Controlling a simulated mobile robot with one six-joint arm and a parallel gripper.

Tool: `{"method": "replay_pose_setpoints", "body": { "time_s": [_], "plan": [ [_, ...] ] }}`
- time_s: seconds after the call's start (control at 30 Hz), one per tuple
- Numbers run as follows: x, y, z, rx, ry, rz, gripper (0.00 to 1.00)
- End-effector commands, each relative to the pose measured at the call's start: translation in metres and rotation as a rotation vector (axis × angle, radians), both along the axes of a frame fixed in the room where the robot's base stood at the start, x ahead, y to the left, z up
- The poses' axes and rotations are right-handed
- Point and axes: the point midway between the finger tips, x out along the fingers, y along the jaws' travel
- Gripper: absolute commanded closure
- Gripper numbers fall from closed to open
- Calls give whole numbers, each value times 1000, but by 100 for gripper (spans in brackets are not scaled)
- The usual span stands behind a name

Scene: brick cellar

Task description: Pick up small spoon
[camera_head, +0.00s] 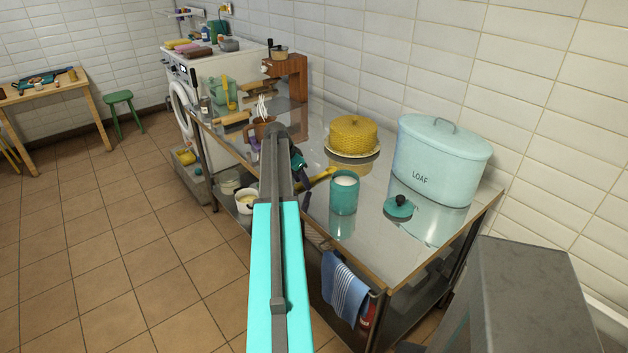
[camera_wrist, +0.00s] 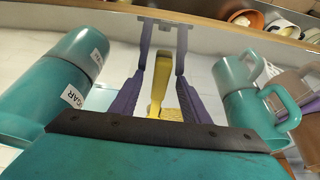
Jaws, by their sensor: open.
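A slim yellow piece (camera_wrist: 157,85) shows between the two purple fingers of my gripper (camera_wrist: 163,45) in the wrist view. It looks like a spoon handle, but I cannot tell its size or see a bowl. My gripper is open, and I see no grip on the yellow piece. My arm hides much of that spot and most of the gripper. A yellow ladle-like utensil (camera_head: 230,93) stands farther back.
Teal vessels stand left (camera_wrist: 48,88) and right (camera_wrist: 240,75) of my gripper in the wrist view. On the table are a teal candle-like cup (camera_head: 343,194), a yellow domed dish (camera_head: 353,134), a LOAF bin (camera_head: 438,158) and a round teal lid (camera_head: 398,207).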

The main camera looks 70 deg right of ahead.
Motion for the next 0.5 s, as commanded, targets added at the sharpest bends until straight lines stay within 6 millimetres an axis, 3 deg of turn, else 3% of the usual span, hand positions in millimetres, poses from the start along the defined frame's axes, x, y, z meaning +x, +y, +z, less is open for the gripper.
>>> {"method": "replay_pose_setpoints", "body": {
  "time_s": [0.17, 0.4, 0.5],
  "plan": [
    [0, 0, 0, 0, 0, 0, 60],
    [0, 0, 0, 0, 0, 1, 100],
    [0, 0, 0, 0, 0, 1, 100]
  ]
}}
